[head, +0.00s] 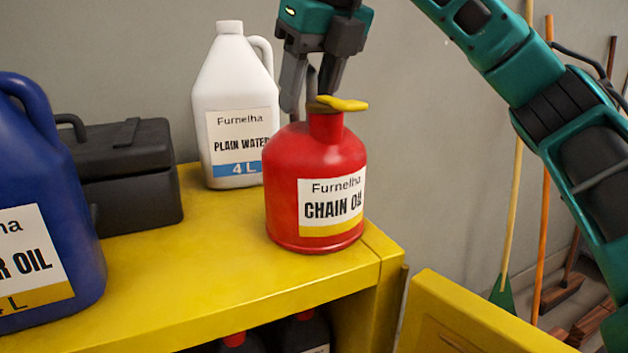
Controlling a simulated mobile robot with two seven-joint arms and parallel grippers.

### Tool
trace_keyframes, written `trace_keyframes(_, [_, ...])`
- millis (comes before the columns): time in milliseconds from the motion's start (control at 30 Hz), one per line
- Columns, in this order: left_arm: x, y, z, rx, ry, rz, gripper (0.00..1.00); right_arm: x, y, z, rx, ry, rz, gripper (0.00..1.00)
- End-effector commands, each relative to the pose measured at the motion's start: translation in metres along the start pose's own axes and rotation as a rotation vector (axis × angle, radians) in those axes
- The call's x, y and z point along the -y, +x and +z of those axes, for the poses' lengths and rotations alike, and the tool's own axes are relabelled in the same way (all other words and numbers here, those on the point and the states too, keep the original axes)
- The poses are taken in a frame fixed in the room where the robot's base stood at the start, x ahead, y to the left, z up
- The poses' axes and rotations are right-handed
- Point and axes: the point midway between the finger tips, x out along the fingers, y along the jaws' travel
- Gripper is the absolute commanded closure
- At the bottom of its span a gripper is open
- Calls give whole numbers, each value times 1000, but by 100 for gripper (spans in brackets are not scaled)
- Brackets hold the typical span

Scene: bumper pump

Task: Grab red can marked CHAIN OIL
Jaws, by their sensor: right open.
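The red can marked CHAIN OIL (288,205) stands upright on the yellow cabinet top, near its right front corner. It has a short neck with a yellow lever-like piece (345,104) on top. My right gripper (306,103) points down at the can's top, its fingers open and apart. The fingertips are at about the height of the neck, just left of the yellow piece. I cannot tell whether they touch the can. My left gripper is not in view.
A white PLAIN WATER jug (227,90) stands close behind the can. A black toolbox (130,190) and a blue oil jug (75,205) stand at left. The cabinet top (200,275) is clear in front. Long-handled tools (514,170) lean at right.

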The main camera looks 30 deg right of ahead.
Motion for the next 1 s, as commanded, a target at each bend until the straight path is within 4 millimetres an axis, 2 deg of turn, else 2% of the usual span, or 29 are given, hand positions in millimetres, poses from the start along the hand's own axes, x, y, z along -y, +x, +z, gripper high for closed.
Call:
trace_keyframes(267, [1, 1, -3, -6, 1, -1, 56, 0, 3, 0, 2, -1, 0, 54])
trace_keyframes(733, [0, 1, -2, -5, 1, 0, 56, 0, 2, 0, 1, -1, 0, 99])
trace_keyframes(1000, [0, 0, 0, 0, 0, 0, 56, 0, 2, 0, 1, -2, -1, 100])
